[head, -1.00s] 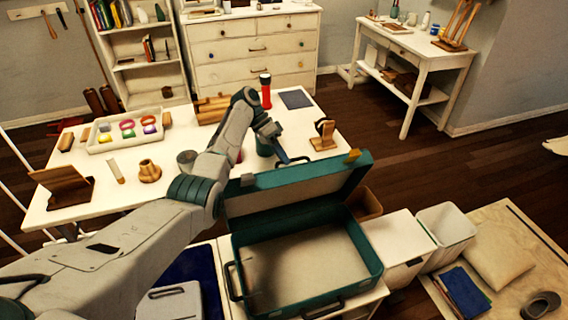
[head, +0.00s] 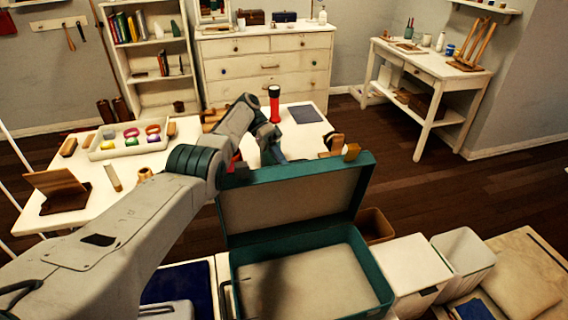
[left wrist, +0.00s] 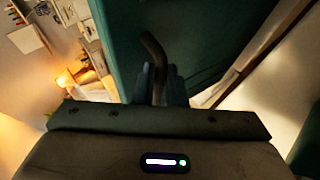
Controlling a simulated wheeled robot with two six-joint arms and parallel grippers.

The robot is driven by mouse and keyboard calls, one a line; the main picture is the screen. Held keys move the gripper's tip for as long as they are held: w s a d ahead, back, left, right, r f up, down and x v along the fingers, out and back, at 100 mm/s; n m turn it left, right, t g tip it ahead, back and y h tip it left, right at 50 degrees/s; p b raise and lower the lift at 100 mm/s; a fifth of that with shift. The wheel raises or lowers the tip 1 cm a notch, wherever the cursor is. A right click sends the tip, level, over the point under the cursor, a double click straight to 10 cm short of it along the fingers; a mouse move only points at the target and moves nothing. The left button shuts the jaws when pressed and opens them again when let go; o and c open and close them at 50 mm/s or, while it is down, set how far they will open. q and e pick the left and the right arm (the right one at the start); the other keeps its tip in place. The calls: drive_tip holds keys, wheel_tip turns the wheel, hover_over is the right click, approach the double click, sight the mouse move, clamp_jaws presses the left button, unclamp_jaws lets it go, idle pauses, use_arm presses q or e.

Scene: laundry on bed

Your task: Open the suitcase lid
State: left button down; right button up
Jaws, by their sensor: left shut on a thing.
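The teal suitcase stands open, with its lid (head: 292,198) raised roughly upright at the back and its pale lining facing me. The suitcase base (head: 372,272) lies below and in front, and looks empty in the part that shows. My left gripper (head: 277,155) is behind the lid's upper edge in the head view, its fingertips partly hidden there. The left wrist view shows the left gripper's fingers (left wrist: 159,85) shut on the dark curved handle (left wrist: 153,47), against the lid's teal outer face. My right gripper is not in view.
A white table (head: 205,160) behind the suitcase holds a tray (head: 133,141), a red flashlight (head: 274,104) and wooden items. A white box (head: 408,268), a bin (head: 464,250) and an open brown box (head: 375,224) stand to the right. Open floor lies beyond them.

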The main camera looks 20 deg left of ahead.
use_arm(q)
drive_tip(key=shift+s+f, duration=0.2)
drive_tip(key=shift+f, duration=0.55)
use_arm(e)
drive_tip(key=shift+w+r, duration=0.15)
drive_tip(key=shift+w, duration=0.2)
use_arm(q)
drive_tip(key=c, duration=1.8)
unclamp_jaws()
drive_tip(key=o, duration=0.3)
drive_tip(key=shift+w+f, duration=0.2)
drive_tip(key=shift+w+r, duration=0.1)
drive_tip(key=shift+r, duration=0.1)
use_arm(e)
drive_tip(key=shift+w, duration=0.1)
use_arm(q)
drive_tip(key=shift+r, duration=0.1)
